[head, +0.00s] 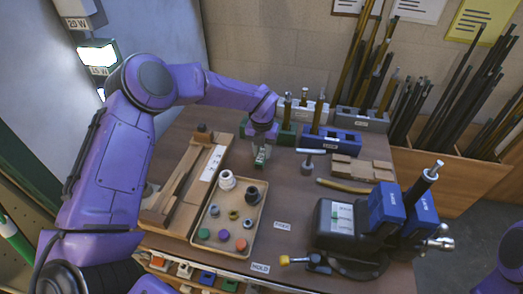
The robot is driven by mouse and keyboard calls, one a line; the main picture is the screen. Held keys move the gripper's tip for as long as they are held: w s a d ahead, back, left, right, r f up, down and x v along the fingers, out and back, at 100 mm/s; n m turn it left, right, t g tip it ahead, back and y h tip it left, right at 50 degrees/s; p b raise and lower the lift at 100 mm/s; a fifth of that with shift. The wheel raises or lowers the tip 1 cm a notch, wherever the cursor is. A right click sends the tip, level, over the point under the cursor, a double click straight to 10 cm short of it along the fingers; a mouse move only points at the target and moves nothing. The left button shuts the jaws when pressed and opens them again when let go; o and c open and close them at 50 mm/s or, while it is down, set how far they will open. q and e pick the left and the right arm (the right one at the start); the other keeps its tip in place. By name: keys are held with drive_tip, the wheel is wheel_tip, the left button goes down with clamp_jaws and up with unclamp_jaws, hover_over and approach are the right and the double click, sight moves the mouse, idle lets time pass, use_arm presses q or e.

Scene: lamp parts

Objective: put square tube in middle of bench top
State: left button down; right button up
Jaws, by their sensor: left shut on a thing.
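My left gripper (262,158) points down over the back middle of the bench top (280,205), just in front of the green holder (286,136). It is shut on a small piece, likely the square tube; the fingers hide most of it and its shape is hard to tell. I cannot tell whether the piece touches the bench. Only a purple part of my right arm shows at the lower right corner; its gripper is out of view.
White, blue (331,139) and grey (366,121) holders with upright rods line the back. A tray (207,244) of small parts stands front left, beside a long wooden fixture (172,197). A dark vise with blue jaws (386,208) stands right. Some bare bench lies between.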

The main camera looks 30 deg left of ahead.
sight(262, 153)
use_arm(q)
drive_tip(key=shift+f, duration=0.55)
drive_tip(key=shift+f, duration=0.15)
drive_tip(key=shift+f+b, duration=0.15)
drive_tip(key=shift+b, duration=0.15)
drive_tip(key=c, duration=0.8)
unclamp_jaws()
drive_tip(key=shift+r+p, duration=0.45)
drive_tip(key=shift+w+r+b, duration=0.1)
drive_tip(key=shift+r+b, duration=0.25)
wheel_tip(262, 153, up, 11)
drive_tip(key=b, duration=0.1)
